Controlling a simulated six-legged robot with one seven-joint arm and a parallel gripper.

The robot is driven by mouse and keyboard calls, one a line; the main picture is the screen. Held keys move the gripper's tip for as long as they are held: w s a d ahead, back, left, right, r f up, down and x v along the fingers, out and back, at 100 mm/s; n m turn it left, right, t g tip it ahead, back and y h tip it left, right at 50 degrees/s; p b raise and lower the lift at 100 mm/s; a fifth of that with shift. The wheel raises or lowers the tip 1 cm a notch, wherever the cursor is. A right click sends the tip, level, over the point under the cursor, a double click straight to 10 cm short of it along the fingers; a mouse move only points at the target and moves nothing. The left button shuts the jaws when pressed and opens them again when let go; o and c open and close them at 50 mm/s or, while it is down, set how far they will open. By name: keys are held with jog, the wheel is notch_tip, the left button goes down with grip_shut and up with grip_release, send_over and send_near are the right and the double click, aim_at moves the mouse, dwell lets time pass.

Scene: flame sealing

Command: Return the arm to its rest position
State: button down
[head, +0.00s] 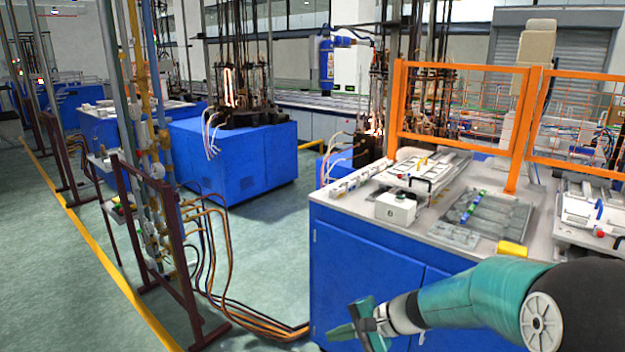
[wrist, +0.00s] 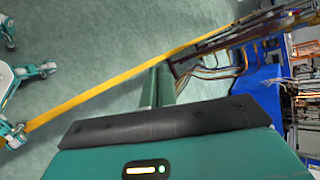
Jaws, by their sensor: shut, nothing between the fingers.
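My arm reaches in from the lower right of the head view, teal and dark, in front of the blue cabinet. My gripper (head: 366,325) is at its end, low before the cabinet's front face. In the wrist view the two green fingers (wrist: 157,86) lie close together, shut, with nothing between them. The gripper's teal housing fills the bottom of that view. Beyond the fingers are open green floor and a yellow line.
The blue cabinet (head: 355,275) with a light worktop stands close behind the arm. A white box (head: 395,208) and a yellow block (head: 512,249) sit on top. A dark red pipe frame (head: 150,230) with hoses stands left. Green floor (head: 265,240) between them is partly clear.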

jog(key=s+d+r+n+t+h, duration=0.1)
jog(key=s+d+r+n+h, duration=0.2)
jog(key=s, duration=0.4)
jog(key=s+d+r+n+t+h, duration=0.1)
jog(key=s+d+r+n+h, duration=0.2)
jog(key=s+r, duration=0.3)
jog(key=s+d+r+n+h, duration=0.2)
jog(key=s+d+r+h, duration=0.2)
jog(key=s, duration=0.5)
jog(key=shift+s+r+n+t+h, duration=0.2)
jog(key=shift+n+t+h, duration=0.1)
jog(key=shift+n+t, duration=0.1)
